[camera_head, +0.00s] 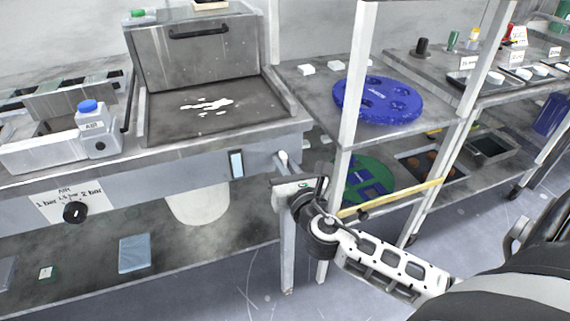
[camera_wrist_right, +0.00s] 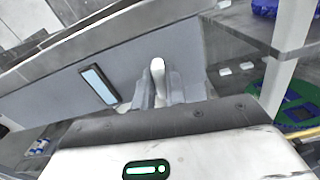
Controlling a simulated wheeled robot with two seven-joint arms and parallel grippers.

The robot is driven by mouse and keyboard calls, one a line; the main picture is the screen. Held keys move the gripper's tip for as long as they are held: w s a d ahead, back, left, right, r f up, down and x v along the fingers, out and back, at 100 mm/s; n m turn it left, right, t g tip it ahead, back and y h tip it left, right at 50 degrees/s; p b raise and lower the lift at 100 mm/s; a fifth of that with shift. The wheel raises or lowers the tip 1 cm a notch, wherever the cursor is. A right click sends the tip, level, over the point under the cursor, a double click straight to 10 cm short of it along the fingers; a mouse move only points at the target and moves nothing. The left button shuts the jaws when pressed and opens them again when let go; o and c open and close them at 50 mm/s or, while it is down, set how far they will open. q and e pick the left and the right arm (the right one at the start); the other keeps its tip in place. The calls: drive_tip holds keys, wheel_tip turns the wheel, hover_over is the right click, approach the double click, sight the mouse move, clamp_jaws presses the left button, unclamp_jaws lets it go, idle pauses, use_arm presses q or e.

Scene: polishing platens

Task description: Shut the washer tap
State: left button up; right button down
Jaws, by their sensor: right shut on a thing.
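The washer tap (camera_head: 283,158) is a small pale lever on the front face of the washer bench, right of a narrow blue panel. In the right wrist view the tap (camera_wrist_right: 157,68) stands upright between the two grey fingers. My right gripper (camera_head: 287,174) is at the bench's right front corner, shut on the tap lever. In the right wrist view the fingers (camera_wrist_right: 160,92) press on it from both sides; its lower part is hidden. The washer (camera_head: 165,128) is a grey basin with its lid (camera_head: 195,50) raised and white wet patches inside. My left gripper is not in view.
A shelf rack with a white post (camera_head: 347,130) stands close right of my right gripper. It bears a blue platen (camera_head: 377,98) above and a green one (camera_head: 362,180) below. A bottle (camera_head: 98,134) and a pressure knob (camera_head: 74,212) are at left.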

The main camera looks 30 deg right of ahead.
drive_tip(key=shift+m, duration=0.3)
drive_tip(key=m, duration=0.2)
drive_tip(key=m+b, duration=0.1)
drive_tip(key=m, duration=0.2)
drive_tip(key=shift+s+d+f+m, duration=0.1)
drive_tip(key=shift+d+f+m, duration=0.05)
drive_tip(key=shift+m, duration=0.15)
drive_tip(key=m, duration=0.2)
drive_tip(key=shift+m+b, duration=0.3)
drive_tip(key=shift+m, duration=0.1)
drive_tip(key=m, duration=0.3)
drive_tip(key=shift+f, duration=0.1)
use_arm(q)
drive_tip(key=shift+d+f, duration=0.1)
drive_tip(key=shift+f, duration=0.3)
use_arm(e)
drive_tip(key=shift+d+m, duration=0.1)
drive_tip(key=shift+m, duration=2.4)
drive_tip(key=c, duration=1.4)
unclamp_jaws()
drive_tip(key=shift+c, duration=0.2)
